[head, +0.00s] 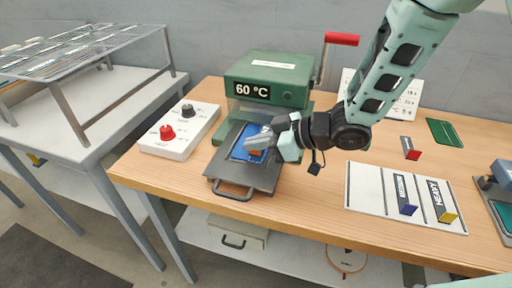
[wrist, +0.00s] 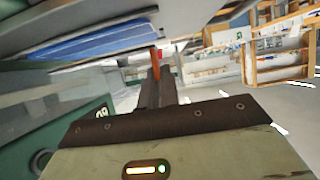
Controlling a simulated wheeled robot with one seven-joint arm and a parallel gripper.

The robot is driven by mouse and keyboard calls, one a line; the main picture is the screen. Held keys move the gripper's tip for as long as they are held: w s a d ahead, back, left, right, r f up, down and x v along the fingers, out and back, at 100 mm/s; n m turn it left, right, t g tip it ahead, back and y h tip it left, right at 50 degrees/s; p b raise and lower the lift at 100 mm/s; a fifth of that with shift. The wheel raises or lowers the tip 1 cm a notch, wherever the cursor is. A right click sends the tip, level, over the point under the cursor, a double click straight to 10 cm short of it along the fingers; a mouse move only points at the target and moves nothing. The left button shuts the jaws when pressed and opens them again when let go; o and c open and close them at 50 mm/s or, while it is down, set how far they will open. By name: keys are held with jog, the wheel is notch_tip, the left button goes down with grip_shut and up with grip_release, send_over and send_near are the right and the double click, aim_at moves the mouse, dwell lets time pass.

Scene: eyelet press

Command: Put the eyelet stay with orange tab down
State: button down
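The eyelet stay's orange tab (head: 256,152) shows at the tip of my gripper (head: 268,142), over the blue pad (head: 240,146) on the press's dark tray. In the wrist view the orange tab (wrist: 156,63) stands as a thin strip at the tips of my dark fingers (wrist: 155,88), which look closed on it. The rest of the stay is mostly hidden by the gripper. I cannot tell whether the stay touches the pad.
The green press (head: 268,80) reads 60 °C. A control box (head: 180,131) stands left of it. A white board (head: 365,187) at right holds stays with blue (head: 408,209) and yellow tabs (head: 447,216); its left section is bare. A red-tabbed stay (head: 411,151) lies behind.

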jog(key=shift+f, duration=0.75)
jog(key=shift+f, duration=0.2)
jog(key=c, duration=1.6)
grip_release()
jog(key=shift+c, duration=0.2)
jog(key=shift+r, duration=0.1)
